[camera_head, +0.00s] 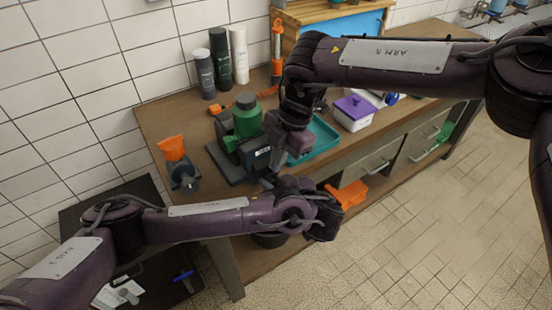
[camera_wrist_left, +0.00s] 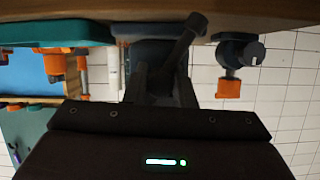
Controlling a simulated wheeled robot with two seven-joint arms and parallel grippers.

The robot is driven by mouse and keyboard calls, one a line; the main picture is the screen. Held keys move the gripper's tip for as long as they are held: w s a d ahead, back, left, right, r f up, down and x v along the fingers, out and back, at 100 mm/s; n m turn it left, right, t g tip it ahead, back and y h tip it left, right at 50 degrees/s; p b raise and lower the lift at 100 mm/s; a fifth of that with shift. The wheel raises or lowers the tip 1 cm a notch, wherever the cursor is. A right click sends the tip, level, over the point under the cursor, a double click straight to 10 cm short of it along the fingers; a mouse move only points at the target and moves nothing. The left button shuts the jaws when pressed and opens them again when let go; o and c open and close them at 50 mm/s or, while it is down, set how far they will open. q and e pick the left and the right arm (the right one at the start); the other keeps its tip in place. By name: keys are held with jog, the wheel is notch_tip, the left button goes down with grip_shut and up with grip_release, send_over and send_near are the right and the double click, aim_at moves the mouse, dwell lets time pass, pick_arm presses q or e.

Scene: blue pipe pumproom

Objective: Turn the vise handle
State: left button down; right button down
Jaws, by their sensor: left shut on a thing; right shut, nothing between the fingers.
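The dark grey vise (camera_head: 257,156) stands on its base plate near the front edge of the workbench. In the left wrist view, which is upside down, the vise handle (camera_wrist_left: 181,45) is a dark, tilted bar with a rounded end. My left gripper (camera_wrist_left: 162,88) is shut on the handle, in front of the vise. Its fingers are largely hidden by my arms in the head view. My right gripper (camera_head: 277,160) points down beside the vise, shut and empty; whether it touches the vise I cannot tell.
A green bottle (camera_head: 247,116) is at the vise. A teal tray (camera_head: 322,138) and purple-lidded box (camera_head: 353,112) lie to the right. An orange-topped item (camera_head: 172,149) stands left. Floor on the right is clear.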

pick_arm(q)
jog(key=shift+s+f, duration=0.1)
jog(key=shift+f, duration=0.2)
jog(key=c, duration=1.3)
grip_release()
jog(key=shift+a, duration=0.15)
jog(key=shift+c, duration=0.2)
jog(key=shift+o, duration=0.8)
jog(key=shift+r, duration=0.1)
jog(key=shift+r, duration=0.1)
